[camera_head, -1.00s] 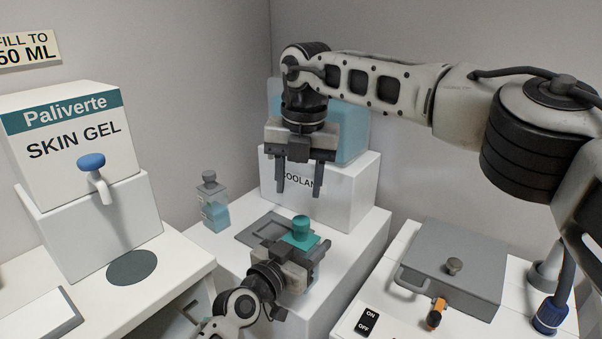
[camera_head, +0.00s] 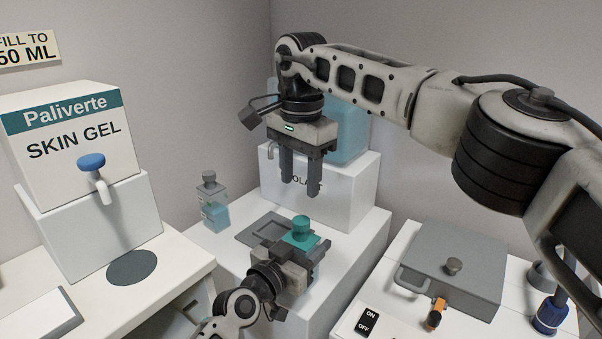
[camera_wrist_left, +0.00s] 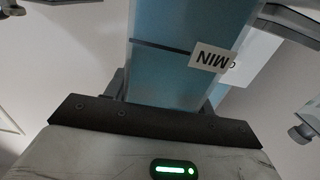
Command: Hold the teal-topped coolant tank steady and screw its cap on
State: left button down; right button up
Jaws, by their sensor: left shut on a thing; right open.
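The teal-topped coolant tank (camera_head: 301,240) stands on the white counter at the middle, with a teal cap (camera_head: 301,221) on its top. I cannot tell how far the cap is screwed on. My left gripper (camera_head: 298,262) is shut on the tank's body from the front and hides part of it. In the left wrist view the tank's blue wall (camera_wrist_left: 165,75) with a MIN label fills the space between my fingers. My right gripper (camera_head: 300,188) is open and empty, pointing down above the cap and apart from it.
A grey tray (camera_head: 258,231) lies behind the tank. A small grey-capped bottle (camera_head: 213,205) stands left of it. The white COOLANT stand (camera_head: 345,193) with a large blue tank (camera_head: 352,135) is behind my right gripper. A grey lidded box (camera_head: 465,265) is at the right.

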aim_at(301, 220)
jog(key=n, duration=0.4)
jog(key=shift+n, duration=0.4)
jog(key=n, duration=0.5)
jog(key=shift+s+d+r+n, duration=0.1)
jog(key=shift+n, duration=0.3)
notch_tip(301, 220, down, 8)
jog(key=shift+f, duration=0.1)
